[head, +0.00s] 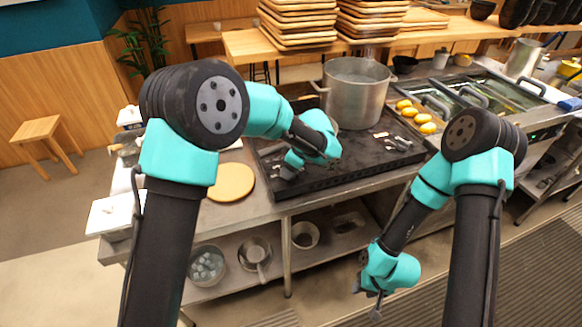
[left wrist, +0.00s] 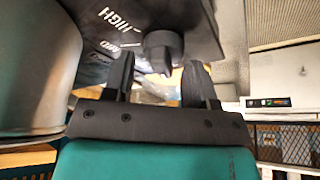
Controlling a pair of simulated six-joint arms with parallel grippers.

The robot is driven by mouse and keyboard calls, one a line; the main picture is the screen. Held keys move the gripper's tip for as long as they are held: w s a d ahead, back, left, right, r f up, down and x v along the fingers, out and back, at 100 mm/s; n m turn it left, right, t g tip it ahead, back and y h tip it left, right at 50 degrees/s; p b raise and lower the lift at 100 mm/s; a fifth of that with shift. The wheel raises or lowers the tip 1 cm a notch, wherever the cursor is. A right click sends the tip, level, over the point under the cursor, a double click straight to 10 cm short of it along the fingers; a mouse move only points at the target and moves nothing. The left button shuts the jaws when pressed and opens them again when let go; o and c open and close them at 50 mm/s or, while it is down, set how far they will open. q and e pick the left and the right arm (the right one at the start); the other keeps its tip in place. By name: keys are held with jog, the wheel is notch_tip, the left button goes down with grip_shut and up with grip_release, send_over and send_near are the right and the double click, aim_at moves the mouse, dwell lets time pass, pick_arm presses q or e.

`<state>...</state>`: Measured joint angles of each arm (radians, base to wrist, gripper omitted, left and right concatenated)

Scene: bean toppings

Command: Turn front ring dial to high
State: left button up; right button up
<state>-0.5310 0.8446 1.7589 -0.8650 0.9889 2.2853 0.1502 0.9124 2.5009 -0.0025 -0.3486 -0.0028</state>
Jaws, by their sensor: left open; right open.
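In the left wrist view a black dial (left wrist: 163,48) with a raised grip bar sits on a dark panel beside a white "HIGH" label. I cannot tell whether it belongs to the front ring. My left gripper (left wrist: 158,72) is open, with one finger on each side of the dial's grip bar in the picture; contact is not clear. In the head view my left gripper (head: 288,169) is at the left end of the black stove (head: 340,165), and this dial is not distinguishable there. My right gripper (head: 370,299) is open and empty, low in front of the counter.
A large metal pot (head: 355,95) stands on the stove; a pot wall (left wrist: 30,65) fills the left of the wrist view. A round board (head: 232,182) lies left of the stove. Several yellow items (head: 415,114) lie at its right. Pans (head: 256,252) stand on the shelf below.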

pick_arm(q)
jog(key=c, duration=0.8)
jog(key=shift+m, duration=0.3)
jog(key=m+t+h, duration=0.1)
jog(key=m, duration=0.2)
jog(key=m+t, duration=0.1)
jog(key=m, duration=0.1)
jog(key=shift+s+m+h, duration=0.1)
jog(key=shift+m+h, duration=0.3)
jog(key=m+h, duration=0.1)
jog(key=m, duration=0.2)
jog(key=m+h, duration=0.1)
jog(key=m, duration=0.2)
jog(key=shift+s+a+t, duration=0.1)
jog(key=shift+t, duration=0.2)
jog(key=o, duration=0.8)
